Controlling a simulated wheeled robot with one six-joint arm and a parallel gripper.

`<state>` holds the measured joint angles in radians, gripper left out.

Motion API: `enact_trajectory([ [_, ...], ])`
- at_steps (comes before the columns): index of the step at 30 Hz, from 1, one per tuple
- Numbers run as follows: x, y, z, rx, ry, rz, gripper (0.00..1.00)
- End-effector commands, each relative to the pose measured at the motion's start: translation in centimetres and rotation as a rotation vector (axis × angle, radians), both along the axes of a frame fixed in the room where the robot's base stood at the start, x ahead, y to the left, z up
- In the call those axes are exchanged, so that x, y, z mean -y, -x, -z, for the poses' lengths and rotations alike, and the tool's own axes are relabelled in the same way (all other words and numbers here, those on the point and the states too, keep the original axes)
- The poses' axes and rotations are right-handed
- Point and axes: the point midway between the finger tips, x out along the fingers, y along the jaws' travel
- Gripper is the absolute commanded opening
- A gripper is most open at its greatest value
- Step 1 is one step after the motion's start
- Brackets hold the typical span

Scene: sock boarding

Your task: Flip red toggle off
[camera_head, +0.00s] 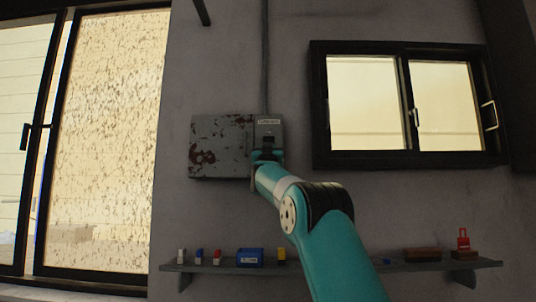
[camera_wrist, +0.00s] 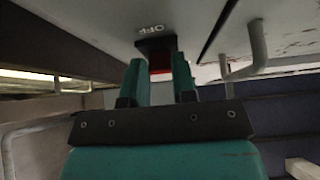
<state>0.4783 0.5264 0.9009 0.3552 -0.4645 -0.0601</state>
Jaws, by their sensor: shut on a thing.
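The red toggle (camera_wrist: 160,74) shows in the wrist view as a small red patch between my fingertips, below a dark block (camera_wrist: 157,47). An OFF label (camera_wrist: 152,29) is on the grey panel face just beyond it. My gripper (camera_wrist: 158,72) is shut on the red toggle, with one teal finger on each side. In the head view my gripper (camera_head: 264,157) is at the lower part of the grey switch panel (camera_head: 277,130), which has a pale label at its top. There the toggle is hidden by my gripper.
A rust-stained grey box door (camera_head: 215,147) stands open to the left of the panel. A bent handle (camera_wrist: 250,50) shows close by on the right in the wrist view. A shelf (camera_head: 345,268) with small coloured items runs along the wall below. A window (camera_head: 405,103) is at right.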

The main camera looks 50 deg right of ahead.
Motion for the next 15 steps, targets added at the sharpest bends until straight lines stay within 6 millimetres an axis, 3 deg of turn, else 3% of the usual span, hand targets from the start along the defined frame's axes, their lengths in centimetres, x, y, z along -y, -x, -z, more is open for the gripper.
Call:
enact_trajectory([
  [9, 0.11, 0.05, 0.06, 0.001, 0.001, 0.004, 0.02],
  [10, 0.11, 0.05, 0.06, 0.001, 0.001, 0.004, 0.28],
  [13, 0.09, 0.04, 0.06, 0.0, 0.001, 0.003, 0.51],
  [15, 0.05, 0.01, 0.04, 0.001, 0.001, 0.002, 0.51],
])
